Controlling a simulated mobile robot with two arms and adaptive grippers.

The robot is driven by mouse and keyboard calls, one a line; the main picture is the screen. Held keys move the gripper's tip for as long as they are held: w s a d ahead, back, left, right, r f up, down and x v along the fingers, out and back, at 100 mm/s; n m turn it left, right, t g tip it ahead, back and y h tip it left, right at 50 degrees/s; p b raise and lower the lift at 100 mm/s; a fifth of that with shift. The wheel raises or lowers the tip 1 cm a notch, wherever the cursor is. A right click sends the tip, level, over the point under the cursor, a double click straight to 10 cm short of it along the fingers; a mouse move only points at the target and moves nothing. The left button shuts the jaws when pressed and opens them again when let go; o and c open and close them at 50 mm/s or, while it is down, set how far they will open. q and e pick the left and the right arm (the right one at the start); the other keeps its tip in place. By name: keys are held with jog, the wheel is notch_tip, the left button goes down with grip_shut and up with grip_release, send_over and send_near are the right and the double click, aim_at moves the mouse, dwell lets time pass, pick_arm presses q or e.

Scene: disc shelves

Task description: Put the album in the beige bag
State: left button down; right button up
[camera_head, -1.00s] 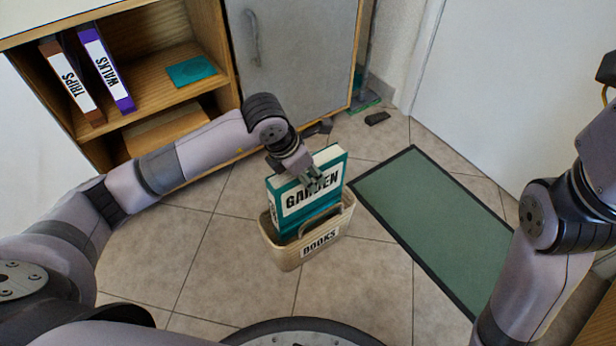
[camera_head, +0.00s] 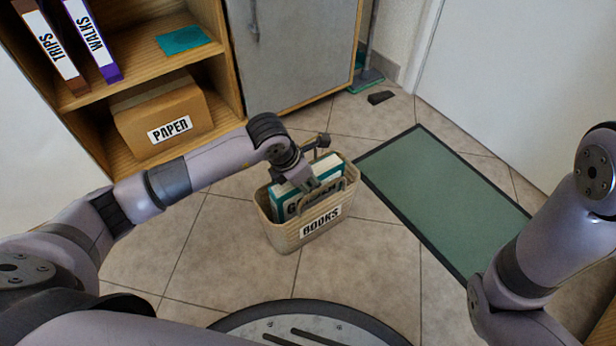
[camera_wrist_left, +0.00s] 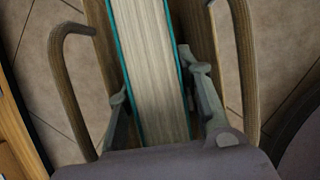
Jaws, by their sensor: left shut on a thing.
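The teal album labelled GARDEN (camera_head: 292,196) stands upright inside the beige bag (camera_head: 290,238), which is labelled BOOKS and rests on the tiled floor. Most of the album is below the bag's rim, and only its upper part shows. My left gripper (camera_head: 318,186) is at the album's top edge, shut on it. In the left wrist view my left gripper's fingers (camera_wrist_left: 160,100) lie along both covers of the album (camera_wrist_left: 150,60), between the bag's two handles (camera_wrist_left: 68,75). My right gripper is out of view; only my right arm shows.
A wooden shelf at the left holds the TRIPS binder (camera_head: 48,45), the WALKS binder (camera_head: 90,40), a flat teal item (camera_head: 183,40) and a PAPER box (camera_head: 160,118). A green mat (camera_head: 440,195) lies right of the bag. Floor in front of the bag is clear.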

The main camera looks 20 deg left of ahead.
pick_arm(q)
jog(key=shift+w+r, duration=0.1)
jog(key=shift+w, duration=0.05)
jog(key=c, duration=1.1)
grip_release()
